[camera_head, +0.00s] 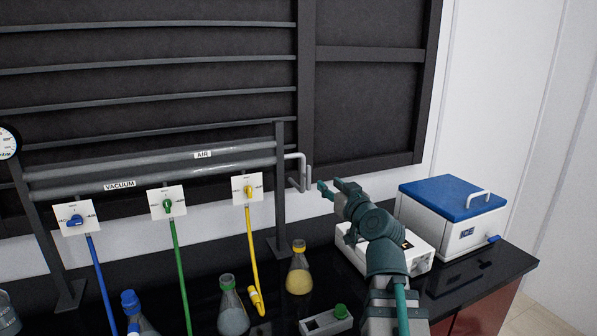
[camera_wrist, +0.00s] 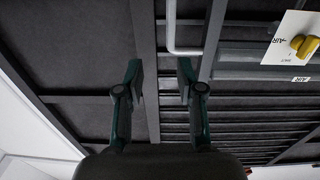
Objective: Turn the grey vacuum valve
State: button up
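A pipe rack carries a grey pipe labelled VACUUM (camera_head: 120,185). At the rack's right end a light grey bent tube (camera_head: 300,160) leads down to a small grey upright piece (camera_head: 308,178), likely the grey valve; its details are too small to tell. The bent tube also shows at the top of the wrist view (camera_wrist: 172,30). My gripper (camera_head: 329,187) is just right of the grey piece, apart from it, pointing left toward the rack. In the wrist view my gripper (camera_wrist: 160,78) is open and empty, its two fingers well apart.
Blue (camera_head: 76,221), green (camera_head: 168,206) and yellow (camera_head: 248,191) valves with hoses line the rack's front. Flasks, including a yellow one (camera_head: 299,272), stand on the black bench below. A blue-lidded bath (camera_head: 455,200) and white device (camera_head: 420,257) stand at right, near my arm.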

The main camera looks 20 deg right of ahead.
aim_at(310, 173)
jog(key=w+a+p, duration=0.1)
jog(key=p, duration=0.3)
jog(key=w+r+p, duration=0.1)
jog(key=p, duration=0.4)
jog(key=shift+w+a+y, duration=0.25)
jog(key=shift+a+y, duration=0.05)
jog(key=shift+a, duration=0.05)
jog(key=shift+w+p, duration=0.1)
jog(key=shift+p, duration=0.65)
jog(key=w+p, duration=0.1)
jog(key=w, duration=0.1)
jog(key=w+p, duration=0.1)
jog(key=w, duration=0.2)
jog(key=w+p, duration=0.1)
jog(key=w, duration=0.2)
jog(key=shift+w+a+f, duration=0.1)
jog(key=shift+a+f, duration=0.1)
jog(key=shift+f, duration=0.2)
grip_shut()
